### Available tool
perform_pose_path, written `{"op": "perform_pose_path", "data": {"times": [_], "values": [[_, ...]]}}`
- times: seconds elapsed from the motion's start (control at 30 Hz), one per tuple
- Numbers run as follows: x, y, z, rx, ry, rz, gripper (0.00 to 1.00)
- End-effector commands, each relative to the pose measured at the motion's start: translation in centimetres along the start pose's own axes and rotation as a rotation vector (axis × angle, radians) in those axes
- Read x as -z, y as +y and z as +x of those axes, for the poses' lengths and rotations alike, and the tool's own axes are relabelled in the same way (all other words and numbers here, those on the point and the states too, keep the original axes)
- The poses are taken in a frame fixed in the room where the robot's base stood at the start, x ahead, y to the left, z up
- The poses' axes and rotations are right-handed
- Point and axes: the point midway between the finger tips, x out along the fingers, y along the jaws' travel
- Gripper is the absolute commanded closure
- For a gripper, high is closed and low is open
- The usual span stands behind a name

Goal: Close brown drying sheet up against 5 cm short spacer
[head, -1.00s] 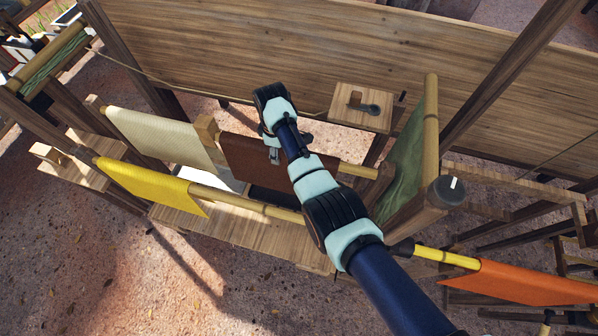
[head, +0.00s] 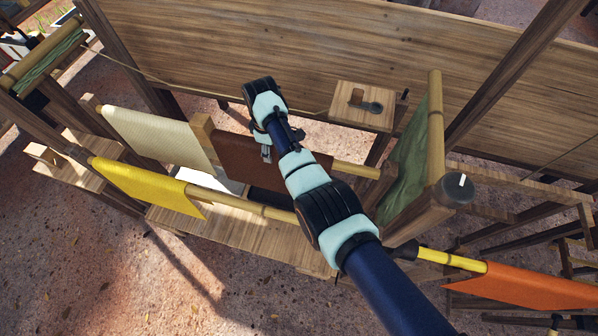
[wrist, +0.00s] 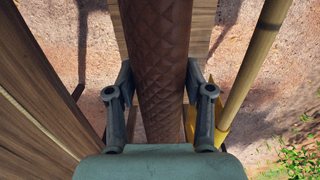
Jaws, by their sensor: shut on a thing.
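The brown drying sheet (head: 232,150) hangs over the back bamboo pole (head: 357,170), partly hidden behind my arm in the head view. My gripper (head: 266,152) straddles it from above. In the wrist view, the quilted brown sheet (wrist: 160,40) runs between my gripper's fingers (wrist: 159,85), one on each side of the pole, shut on it. A short wooden spacer block (head: 202,134) sits on the same pole at the sheet's left end. The sheet's left edge looks close against it; whether they touch I cannot tell.
A cream sheet (head: 155,138) hangs left of the spacer. A yellow sheet (head: 145,185) hangs on the front pole, close on the gripper's right in the wrist view. A green sheet (head: 408,160) stands to the right. A long wooden panel (head: 250,50) is behind.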

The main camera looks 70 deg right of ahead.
Motion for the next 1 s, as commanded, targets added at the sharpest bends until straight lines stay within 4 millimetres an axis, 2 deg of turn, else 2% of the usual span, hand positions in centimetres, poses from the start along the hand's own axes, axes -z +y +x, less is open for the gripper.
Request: {"op": "perform_pose_path", "data": {"times": [0.4,0.43,0.6,0.87,1.0], "values": [[-0.11,0.05,0.34,-0.001,0.001,0.0,0.9],[-0.11,0.04,0.35,-0.001,0.001,0.0,0.47],[-0.12,0.03,0.37,0.0,0.0,0.0,0.19],[-0.16,-0.02,0.45,0.001,-0.001,0.0,0.19],[-0.09,0.06,-0.5,-0.001,0.001,0.0,0.19]]}}
